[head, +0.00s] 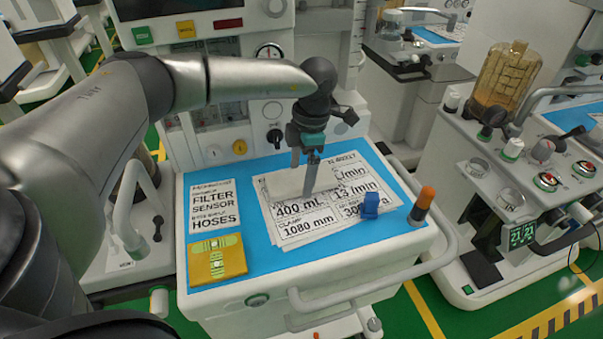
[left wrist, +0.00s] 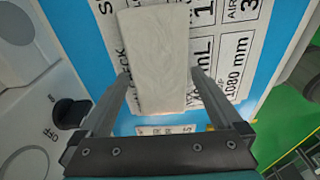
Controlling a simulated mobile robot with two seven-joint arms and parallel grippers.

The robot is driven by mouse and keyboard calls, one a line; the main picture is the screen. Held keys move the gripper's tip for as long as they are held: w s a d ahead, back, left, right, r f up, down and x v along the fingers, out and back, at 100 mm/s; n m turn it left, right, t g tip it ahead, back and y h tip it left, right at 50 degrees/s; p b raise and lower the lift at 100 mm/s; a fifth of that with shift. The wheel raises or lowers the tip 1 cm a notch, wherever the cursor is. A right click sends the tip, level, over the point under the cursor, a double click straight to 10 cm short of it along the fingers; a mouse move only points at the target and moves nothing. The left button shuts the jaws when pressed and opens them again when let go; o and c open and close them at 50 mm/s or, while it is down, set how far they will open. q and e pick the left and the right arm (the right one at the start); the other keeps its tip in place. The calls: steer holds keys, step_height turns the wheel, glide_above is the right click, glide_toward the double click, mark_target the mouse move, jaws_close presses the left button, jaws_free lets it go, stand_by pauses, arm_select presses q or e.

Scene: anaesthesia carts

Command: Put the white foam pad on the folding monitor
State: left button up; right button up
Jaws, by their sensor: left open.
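The white foam pad (head: 283,184) lies on the papers on the cart's blue top, in the middle of the head view. It also shows in the left wrist view (left wrist: 152,50) as a pale upright block shape. My left gripper (head: 304,178) points down over the pad. Its fingers are open, one on each side of the pad in the left wrist view (left wrist: 160,76), with a visible gap at the left finger. I cannot tell for sure which thing is the folding monitor; a dark screen (head: 165,8) is cut off at the top of the head view. My right gripper is not in view.
On the blue top (head: 262,262) are a yellow device (head: 217,261) with green panels, a blue clip-like item (head: 370,205) and an orange-capped grey item (head: 422,206). A rail (head: 370,292) runs along the cart's front. Another cart (head: 470,150) stands at the right.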

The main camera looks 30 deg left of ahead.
arm_select(q)
step_height(320, 180, up, 13)
steer(key=w+d+p, duration=0.2)
steer(key=t+h+p, duration=0.4)
steer(key=p, duration=0.6)
glide_above(287, 181)
step_height(287, 181, down, 8)
steer(key=shift+f, duration=0.15)
steer(key=shift+t, duration=0.3)
steer(key=shift+x, duration=2.9)
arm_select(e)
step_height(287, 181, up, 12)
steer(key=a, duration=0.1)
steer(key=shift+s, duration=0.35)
arm_select(q)
steer(key=c, duration=1.2)
